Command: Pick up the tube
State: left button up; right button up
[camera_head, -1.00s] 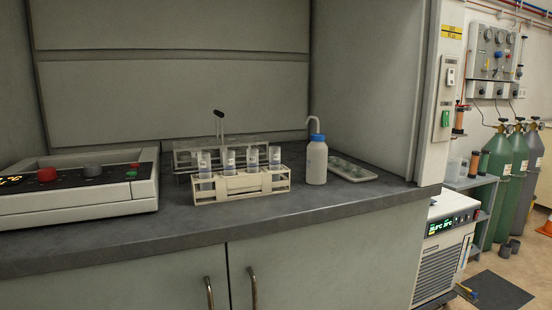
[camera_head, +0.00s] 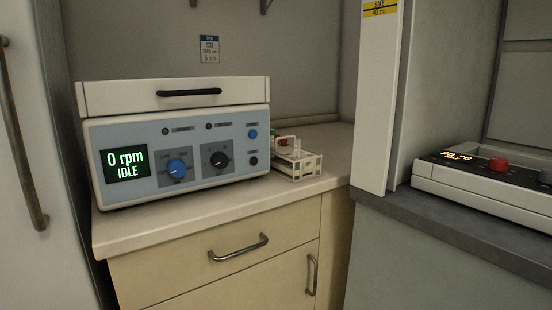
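A small white rack (camera_head: 298,168) stands on the beige counter, just right of the centrifuge. Small red and green parts show in or behind it, possibly tube caps, but they are too small to tell. No tube shows clearly. Neither of my grippers is in view.
A centrifuge (camera_head: 180,150) reading "0 rpm IDLE" with a closed lid fills the counter's left part. A white post (camera_head: 376,110) separates this beige counter (camera_head: 200,222) from the darker fume hood bench (camera_head: 450,228), which holds a hotplate-like device (camera_head: 480,190). Drawers with handles are below.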

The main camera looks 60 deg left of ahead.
aim_at(297, 143)
jog(key=u, duration=0.45)
jog(key=j+u, duration=0.15)
jog(key=u, duration=0.75)
jog(key=j+u, duration=0.15)
jog(key=u, duration=0.3)
jog(key=z, duration=2.2)
jog(key=u, duration=2.15)
